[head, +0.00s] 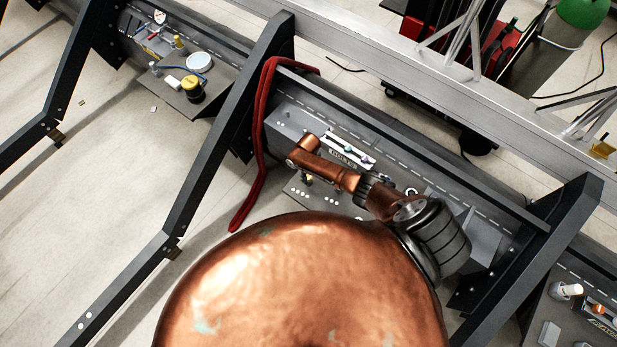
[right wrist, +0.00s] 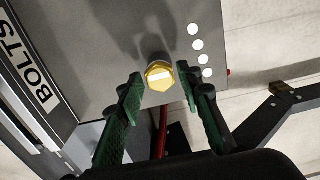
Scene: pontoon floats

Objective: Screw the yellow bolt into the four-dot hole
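The yellow bolt (right wrist: 159,75) has a gold hex head with a white mark. In the right wrist view it stands on the grey panel (right wrist: 110,45), beside a row of four white dots (right wrist: 200,52). Its shank and the hole are hidden, so I cannot tell how deep it sits. My right gripper (right wrist: 160,80) has its green-padded fingers apart on either side of the bolt head, with gaps visible. In the head view my copper right arm hides most of this area. My left gripper is not in view.
A white bolt rack (head: 348,152) with coloured bolts lies behind my right arm. A red hose (head: 262,130) hangs over the dark frame beam to the left. Another panel with a yellow-topped jar (head: 192,88) is at upper left. Dark beams bound the work panel.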

